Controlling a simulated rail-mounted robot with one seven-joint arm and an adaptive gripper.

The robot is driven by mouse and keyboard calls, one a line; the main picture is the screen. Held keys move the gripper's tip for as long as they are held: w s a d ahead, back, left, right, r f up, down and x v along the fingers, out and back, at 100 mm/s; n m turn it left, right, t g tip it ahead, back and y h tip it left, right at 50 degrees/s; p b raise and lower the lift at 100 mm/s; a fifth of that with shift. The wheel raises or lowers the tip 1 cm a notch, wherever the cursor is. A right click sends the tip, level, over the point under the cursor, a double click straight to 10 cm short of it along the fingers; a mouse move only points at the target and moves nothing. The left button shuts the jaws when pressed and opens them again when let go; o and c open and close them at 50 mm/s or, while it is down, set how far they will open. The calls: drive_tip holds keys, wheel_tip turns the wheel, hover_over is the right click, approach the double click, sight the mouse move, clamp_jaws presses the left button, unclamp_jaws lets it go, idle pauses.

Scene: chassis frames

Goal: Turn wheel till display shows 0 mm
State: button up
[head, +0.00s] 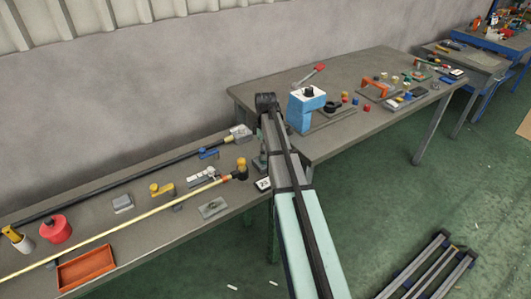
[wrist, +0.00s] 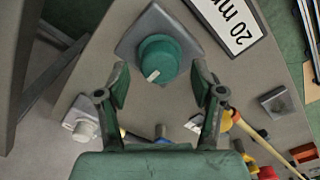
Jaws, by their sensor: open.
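The wheel (wrist: 158,60) is a round green knob with a white mark on its face, on a grey square plate (wrist: 131,42) in the wrist view. The display (wrist: 234,22) is a white panel with a dark frame to its right; it reads 20 mm, with the last letter cut off by the picture edge. A small white panel (head: 263,184), seemingly the display, shows at the table's right end in the head view. My gripper (wrist: 160,78) is open, one finger on each side of the wheel's near edge; contact cannot be told. The arm hides this spot in the head view.
The left table (head: 150,232) carries a long yellow rod (head: 120,228), a red pot (head: 54,228), an orange tray (head: 86,268) and small fixtures. A second table (head: 245,95) behind holds a blue block (head: 302,112) and several parts.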

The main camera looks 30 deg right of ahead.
drive_tip(key=shift+f, duration=1.1)
drive_tip(key=c, duration=1.1)
drive_tip(key=shift+c, duration=0.2)
drive_tip(key=shift+m, duration=3.2)
